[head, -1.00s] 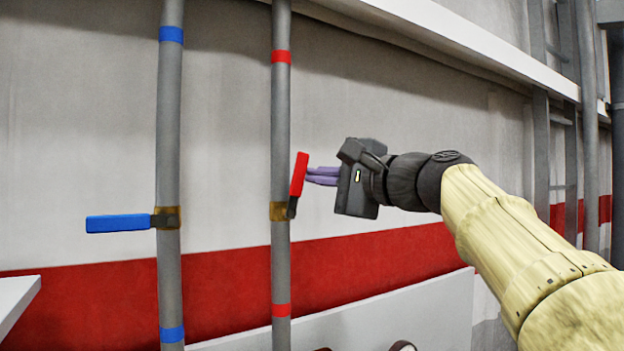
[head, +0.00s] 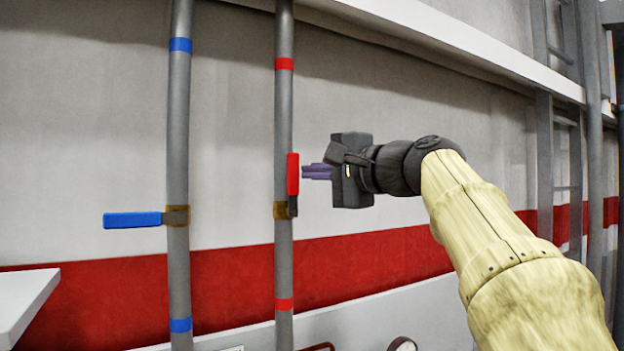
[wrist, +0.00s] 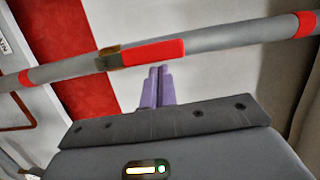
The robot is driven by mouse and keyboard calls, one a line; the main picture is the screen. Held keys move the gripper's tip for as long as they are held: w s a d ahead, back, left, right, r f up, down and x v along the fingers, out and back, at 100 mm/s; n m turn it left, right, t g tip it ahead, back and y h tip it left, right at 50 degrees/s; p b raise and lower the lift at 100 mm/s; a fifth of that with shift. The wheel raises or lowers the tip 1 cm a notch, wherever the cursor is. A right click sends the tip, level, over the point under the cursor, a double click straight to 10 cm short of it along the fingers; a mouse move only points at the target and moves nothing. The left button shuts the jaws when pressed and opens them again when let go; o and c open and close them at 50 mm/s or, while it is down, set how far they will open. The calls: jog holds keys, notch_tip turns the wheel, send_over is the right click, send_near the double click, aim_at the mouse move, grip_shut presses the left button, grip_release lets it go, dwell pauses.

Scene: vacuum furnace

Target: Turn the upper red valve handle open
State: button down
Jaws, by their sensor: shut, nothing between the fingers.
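The red valve handle (head: 293,174) stands nearly upright along the right side of a grey pipe with red bands. Its brass-coloured valve body (head: 281,210) sits at the handle's lower end. My gripper (head: 304,172) is shut and empty, with its purple fingertips just right of the handle. In the wrist view the red handle (wrist: 153,52) lies along the pipe, and the fingertips (wrist: 159,70) end close to its edge. I cannot tell whether they touch it.
A blue handle (head: 132,220) sticks out level to the left from the neighbouring grey pipe (head: 178,120). A white ledge (head: 25,300) is at lower left. A ladder-like frame (head: 560,150) stands at right.

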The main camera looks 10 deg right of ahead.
dwell(0.4)
jog(key=s+d+b, duration=0.3)
jog(key=s+d, duration=0.4)
jog(key=d, duration=0.2)
jog(key=shift+d, duration=0.25)
